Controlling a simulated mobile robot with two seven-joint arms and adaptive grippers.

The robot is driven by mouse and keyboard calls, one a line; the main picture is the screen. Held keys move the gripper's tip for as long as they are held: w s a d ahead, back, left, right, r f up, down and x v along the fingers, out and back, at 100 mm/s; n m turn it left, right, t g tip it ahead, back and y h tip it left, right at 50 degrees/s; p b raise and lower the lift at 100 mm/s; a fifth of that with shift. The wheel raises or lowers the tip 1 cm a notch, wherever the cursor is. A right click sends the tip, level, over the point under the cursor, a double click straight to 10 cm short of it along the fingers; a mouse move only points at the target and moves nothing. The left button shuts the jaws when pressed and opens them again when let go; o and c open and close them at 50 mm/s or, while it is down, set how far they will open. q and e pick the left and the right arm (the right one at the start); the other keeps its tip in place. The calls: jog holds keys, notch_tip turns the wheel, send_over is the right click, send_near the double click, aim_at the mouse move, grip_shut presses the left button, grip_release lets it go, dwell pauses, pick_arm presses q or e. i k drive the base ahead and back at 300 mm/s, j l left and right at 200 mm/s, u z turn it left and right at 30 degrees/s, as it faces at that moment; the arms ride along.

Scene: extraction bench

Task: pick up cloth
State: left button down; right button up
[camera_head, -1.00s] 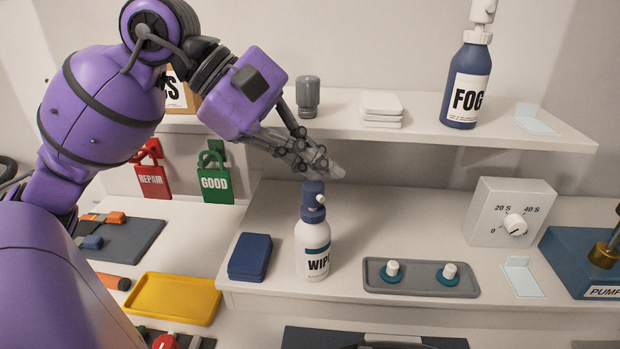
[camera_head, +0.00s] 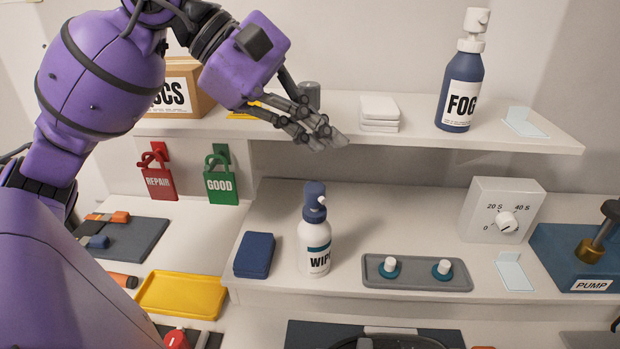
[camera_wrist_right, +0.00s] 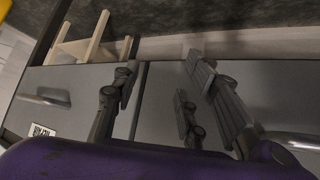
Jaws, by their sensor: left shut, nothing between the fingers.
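A stack of folded white cloths (camera_head: 380,113) lies on the upper shelf in the head view. A dark blue folded pad, perhaps also a cloth (camera_head: 254,255), lies on the lower bench beside the white WIPE bottle (camera_head: 314,245). My left gripper (camera_head: 334,141) is shut and empty. Its fingertips appear in front of the shelf's front edge, left of and below the white stack, apart from it.
A blue FOG bottle (camera_head: 460,90) stands right of the white stack. Below are a grey tray with two knobs (camera_head: 416,284), a timer box (camera_head: 502,208) and a blue pump (camera_head: 580,262). Red (camera_head: 158,180) and green (camera_head: 221,183) tags hang left. Grey drawers (camera_wrist_right: 65,92) lie below my right gripper.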

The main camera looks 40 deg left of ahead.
aim_at(253, 260)
jog(key=k+l, duration=1.15)
jog(key=k, duration=0.15)
